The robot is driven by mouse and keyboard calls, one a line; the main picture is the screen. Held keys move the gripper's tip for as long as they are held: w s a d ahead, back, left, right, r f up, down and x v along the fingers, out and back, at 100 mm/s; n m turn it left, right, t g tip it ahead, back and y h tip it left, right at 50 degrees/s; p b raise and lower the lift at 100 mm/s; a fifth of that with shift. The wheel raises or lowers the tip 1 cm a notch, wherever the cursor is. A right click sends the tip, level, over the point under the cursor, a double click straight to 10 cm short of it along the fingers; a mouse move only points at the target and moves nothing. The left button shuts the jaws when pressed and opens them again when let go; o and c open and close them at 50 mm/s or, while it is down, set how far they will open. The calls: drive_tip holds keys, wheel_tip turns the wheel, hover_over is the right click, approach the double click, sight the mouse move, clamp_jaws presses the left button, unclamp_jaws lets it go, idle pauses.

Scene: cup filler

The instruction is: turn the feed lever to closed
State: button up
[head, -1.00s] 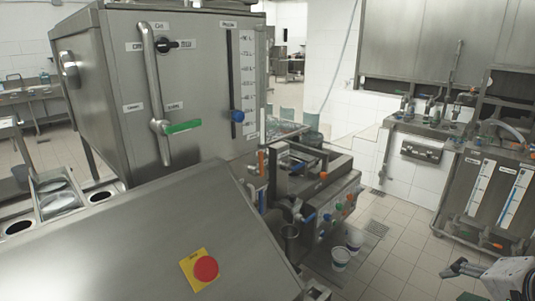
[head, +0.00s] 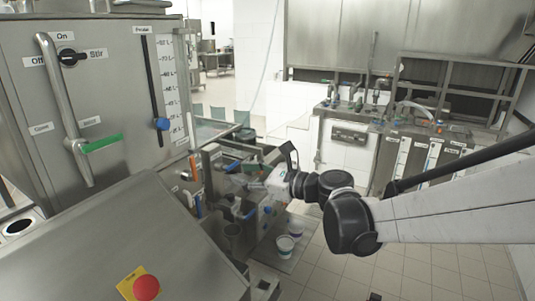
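A lever with a green grip (head: 102,143) sits on the front of the steel tank (head: 120,85), its grip pointing right; small labels stand above it, too small to read surely. An orange-handled lever (head: 194,166) and a blue handle (head: 197,206) stand on the filler unit at the tank's right. I cannot tell which of these is the feed lever. My gripper (head: 284,160) is at the end of my arm over the filler unit, right of these handles and apart from the green one. Its fingers are small and partly hidden, so its opening is unclear.
A red stop button (head: 146,288) on a yellow plate sits on the sloped steel cover (head: 100,235). Two white cups (head: 285,246) stand on the tray below the filler. A blue slider knob (head: 162,124) is on the tank's scale. Tiled floor at the right is free.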

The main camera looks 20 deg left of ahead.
drive_tip(key=m+y, duration=0.1)
drive_tip(key=m, duration=0.1)
approach(193, 160)
drive_tip(key=shift+g, duration=0.3)
drive_tip(key=a+p, duration=0.1)
drive_tip(key=a, duration=0.2)
drive_tip(key=w+a, duration=0.1)
drive_tip(key=a, duration=0.3)
drive_tip(key=a+p, duration=0.1)
drive_tip(key=a, duration=0.2)
drive_tip(key=shift+w+a+f+p, duration=0.2)
drive_tip(key=shift+w+a+p, duration=0.1)
drive_tip(key=shift+w, duration=0.1)
drive_tip(key=shift+c, duration=0.5)
drive_tip(key=shift+d, duration=0.1)
clamp_jaws()
